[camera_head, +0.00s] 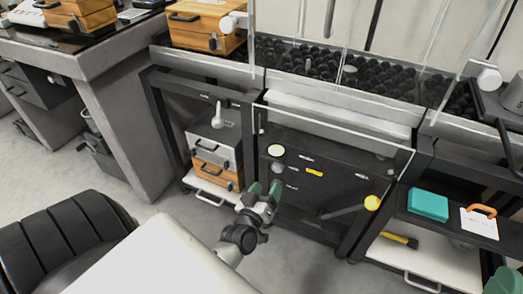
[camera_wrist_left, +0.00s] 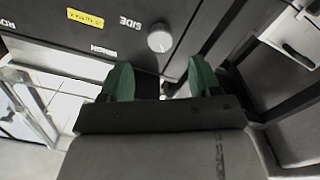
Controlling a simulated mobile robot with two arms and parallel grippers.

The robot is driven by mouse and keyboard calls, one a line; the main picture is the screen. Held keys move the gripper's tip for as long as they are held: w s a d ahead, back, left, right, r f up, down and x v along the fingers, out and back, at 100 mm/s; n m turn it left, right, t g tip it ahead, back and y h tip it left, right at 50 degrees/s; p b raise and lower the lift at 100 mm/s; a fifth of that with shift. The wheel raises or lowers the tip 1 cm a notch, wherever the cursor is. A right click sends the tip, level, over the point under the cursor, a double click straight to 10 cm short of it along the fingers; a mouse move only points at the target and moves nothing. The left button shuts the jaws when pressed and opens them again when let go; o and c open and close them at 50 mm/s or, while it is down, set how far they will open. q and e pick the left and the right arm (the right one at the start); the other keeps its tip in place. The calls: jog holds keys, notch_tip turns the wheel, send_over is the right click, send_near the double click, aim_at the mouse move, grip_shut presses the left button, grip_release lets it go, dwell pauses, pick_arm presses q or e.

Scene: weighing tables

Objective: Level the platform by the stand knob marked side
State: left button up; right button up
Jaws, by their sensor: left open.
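A round grey knob (camera_head: 278,168) sits on the front of the black stand (camera_head: 330,222). In the left wrist view the knob (camera_wrist_left: 160,38) is beside a white label reading SIDE (camera_wrist_left: 130,22), upside down there. In the wrist view the knob lies beyond the left gripper's fingers (camera_wrist_left: 157,80). I cannot tell which surface is the platform.
A teal box (camera_head: 428,204) and a yellow-black tool (camera_head: 399,240) lie at right. Glass panels (camera_head: 335,125) rise above. Grey floor (camera_head: 300,270) is free in front.

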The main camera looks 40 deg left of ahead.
pick_arm(q)
jog(key=shift+v, duration=1.7)
pick_arm(e)
jog(key=shift+w+a+f+g+h, duration=0.1)
jog(key=shift+w+f+g+h, duration=0.5)
jog(key=shift+w+f+g, duration=0.4)
pick_arm(q)
jog(key=shift+r, duration=0.1)
pick_arm(e)
jog(key=shift+r, duration=0.1)
